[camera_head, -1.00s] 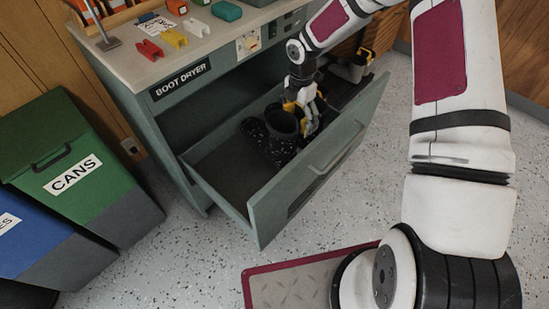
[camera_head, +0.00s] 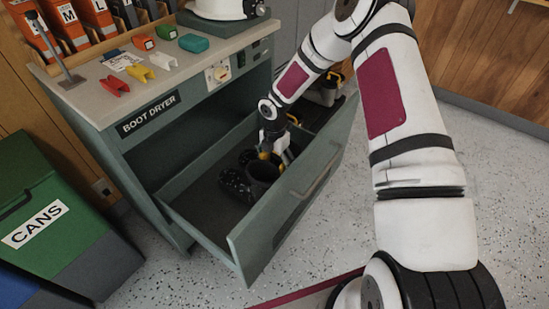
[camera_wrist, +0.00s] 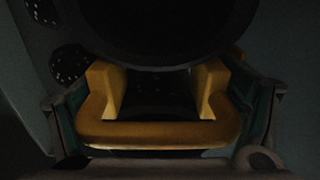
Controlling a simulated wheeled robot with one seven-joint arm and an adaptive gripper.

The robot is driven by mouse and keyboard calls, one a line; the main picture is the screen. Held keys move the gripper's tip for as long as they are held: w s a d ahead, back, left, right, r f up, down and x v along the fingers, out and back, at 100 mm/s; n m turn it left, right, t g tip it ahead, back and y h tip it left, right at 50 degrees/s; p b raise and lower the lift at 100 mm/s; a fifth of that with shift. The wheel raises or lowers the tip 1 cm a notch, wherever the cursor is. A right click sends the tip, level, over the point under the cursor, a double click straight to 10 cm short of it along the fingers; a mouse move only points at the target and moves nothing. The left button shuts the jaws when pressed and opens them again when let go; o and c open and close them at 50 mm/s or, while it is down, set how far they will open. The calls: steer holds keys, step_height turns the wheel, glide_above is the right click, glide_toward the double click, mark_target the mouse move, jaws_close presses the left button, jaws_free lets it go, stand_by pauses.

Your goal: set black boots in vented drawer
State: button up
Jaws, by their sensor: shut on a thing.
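The black boots (camera_head: 240,184) stand inside the open drawer (camera_head: 205,208) of the grey-green cabinet, speckled on their feet and toes. My gripper (camera_head: 273,153) reaches down into the drawer at the boots' back side and is shut on them. In the wrist view, the yellow fingers (camera_wrist: 155,112) frame a dark speckled surface, with the round black boot opening (camera_wrist: 165,30) above them. Speckled toes (camera_wrist: 68,62) show at the left. The view is dark, so I cannot tell whether the soles touch the drawer floor. The vents are hard to make out.
The counter (camera_head: 130,80) above holds coloured clips, a white helmet (camera_head: 222,8) and a rack of orange items. A black and yellow item (camera_head: 328,88) sits at the drawer's far end. A green CANS bin (camera_head: 50,220) stands left. The drawer's front left part is clear.

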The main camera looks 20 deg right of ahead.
steer(key=shift+w+f, duration=0.1)
steer(key=shift+f, duration=1.15)
steer(key=shift+f+b, duration=0.15)
steer(key=shift+b, duration=0.15)
steer(key=o, duration=1.7)
